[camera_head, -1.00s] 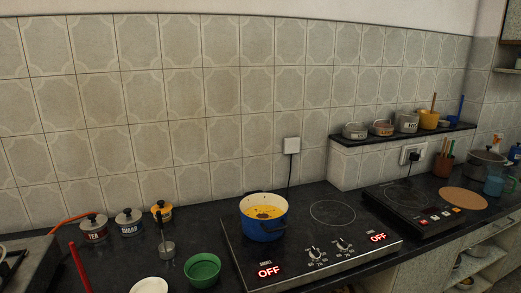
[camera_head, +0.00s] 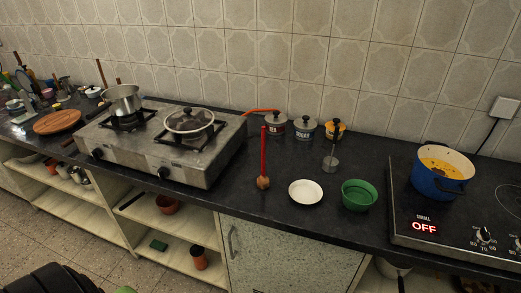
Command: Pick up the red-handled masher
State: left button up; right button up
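The red-handled masher (camera_head: 263,155) stands upright on the dark countertop (camera_head: 232,196), between the gas stove and a white plate. Its long handle is red and its head at the bottom is brown. Nothing touches it. Neither of my grippers can be made out in this view.
A gas stove (camera_head: 170,160) with a lidded pan (camera_head: 190,121) stands left of the masher. A white plate (camera_head: 306,192) and green bowl (camera_head: 358,195) lie to its right. Several lidded canisters stand behind. A blue pot (camera_head: 440,178) sits on the induction cooktop (camera_head: 405,205).

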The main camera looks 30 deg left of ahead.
aim_at(263, 181)
jog(key=k+u, duration=0.15)
jog(key=u, duration=0.75)
